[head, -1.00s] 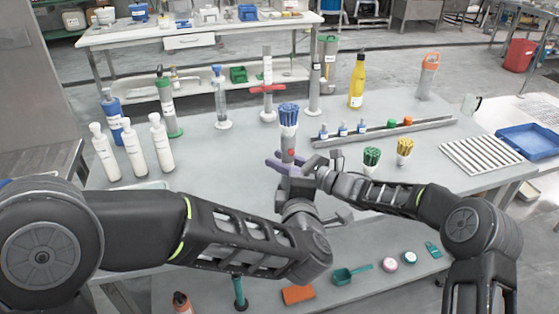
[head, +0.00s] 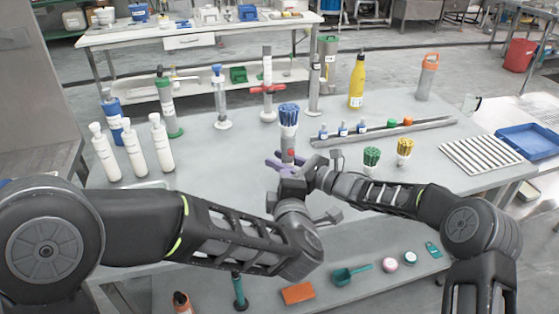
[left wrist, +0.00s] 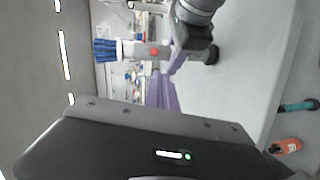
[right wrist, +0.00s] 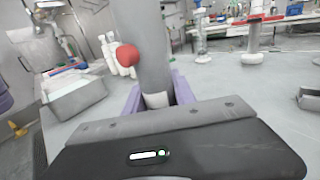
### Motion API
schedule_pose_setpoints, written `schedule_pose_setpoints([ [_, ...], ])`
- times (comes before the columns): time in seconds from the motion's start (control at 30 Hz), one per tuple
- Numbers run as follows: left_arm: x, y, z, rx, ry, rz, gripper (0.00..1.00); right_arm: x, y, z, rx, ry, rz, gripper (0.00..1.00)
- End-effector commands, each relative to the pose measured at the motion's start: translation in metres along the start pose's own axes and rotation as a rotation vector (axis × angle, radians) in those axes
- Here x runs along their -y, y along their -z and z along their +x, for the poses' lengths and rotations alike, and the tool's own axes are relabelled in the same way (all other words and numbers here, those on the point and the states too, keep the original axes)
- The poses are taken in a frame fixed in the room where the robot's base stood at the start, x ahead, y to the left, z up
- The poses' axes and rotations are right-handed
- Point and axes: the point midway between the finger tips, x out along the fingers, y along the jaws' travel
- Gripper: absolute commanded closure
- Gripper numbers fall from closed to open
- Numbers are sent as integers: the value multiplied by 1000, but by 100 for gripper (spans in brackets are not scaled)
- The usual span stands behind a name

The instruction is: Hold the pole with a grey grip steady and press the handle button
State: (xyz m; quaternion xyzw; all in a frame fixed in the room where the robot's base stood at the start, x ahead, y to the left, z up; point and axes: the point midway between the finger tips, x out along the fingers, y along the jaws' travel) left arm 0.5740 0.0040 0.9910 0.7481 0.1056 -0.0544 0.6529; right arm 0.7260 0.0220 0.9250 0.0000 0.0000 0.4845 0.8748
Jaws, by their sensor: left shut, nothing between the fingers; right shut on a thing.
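The pole with a grey grip (head: 288,142) stands upright near the table's middle, with a blue bristle-like top and a red button (head: 291,154) on its side. In the right wrist view, my right gripper (right wrist: 155,98) is shut around the grey grip (right wrist: 143,35), below the red button (right wrist: 127,55). My left gripper (head: 277,160) is shut and empty, its purple fingertips close to the pole on the button's side. In the left wrist view, its fingertips (left wrist: 163,76) lie a little apart from the red button (left wrist: 154,51). The pole's lower end is hidden in the head view.
Green (head: 371,158) and yellow (head: 404,150) bristle-topped pieces stand to the right. A long rail (head: 385,132) lies behind them, and a ribbed white rack (head: 481,154) is at the right. White bottles (head: 134,152) stand at the left. The table between bottles and pole is clear.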

Motion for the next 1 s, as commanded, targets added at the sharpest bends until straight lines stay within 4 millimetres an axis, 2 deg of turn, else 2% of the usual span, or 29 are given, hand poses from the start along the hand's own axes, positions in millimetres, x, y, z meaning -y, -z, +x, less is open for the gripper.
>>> schedule_pose_setpoints([
  [0.03, 9, 10, 8, -11, 1, 25, 100, 0, 0, 0, 0, 0, 0, 100],
  [0.1, 14, 18, 17, 4, -37, 90, 100, 0, 0, 0, 0, 0, 0, 100],
  [0.27, 17, 17, 27, 90, -160, 267, 100, 0, 0, 0, 0, 0, 0, 100],
  [0.37, 18, 6, 24, 170, -248, 378, 100, 0, 0, 0, 0, 0, 0, 100],
  [0.5, 18, -18, 9, 284, -368, 501, 100, 0, 0, 0, 0, 0, 0, 100],
  [0.67, 12, -41, -9, 371, -468, 575, 100, 0, 0, 0, 0, 0, 0, 100],
  [1.0, 8, -47, -14, 387, -497, 594, 100, 0, 0, 0, 0, 0, 0, 100],
])
